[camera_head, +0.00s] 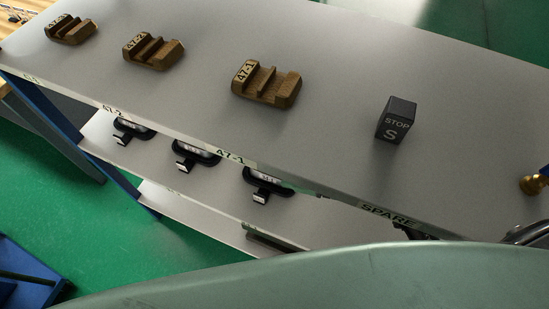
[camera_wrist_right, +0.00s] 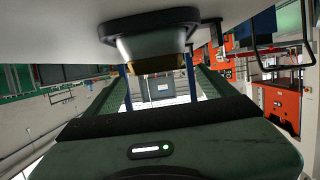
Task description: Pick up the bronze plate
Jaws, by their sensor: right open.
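I cannot identify a bronze plate with certainty. In the head view, brown stepped holders labelled 47-3 (camera_head: 70,29), 47-2 (camera_head: 153,51) and 47-1 (camera_head: 266,85) stand apart on the grey table top (camera_head: 330,60). My left gripper is in neither view.
A black STOP S block (camera_head: 396,121) stands right of the holders. A brass-coloured fitting (camera_head: 531,185) is at the right edge. Black labelled items, one of them here (camera_head: 266,184), sit on the lower shelf (camera_head: 215,205). Orange equipment (camera_wrist_right: 275,100) stands at the right wrist view's right.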

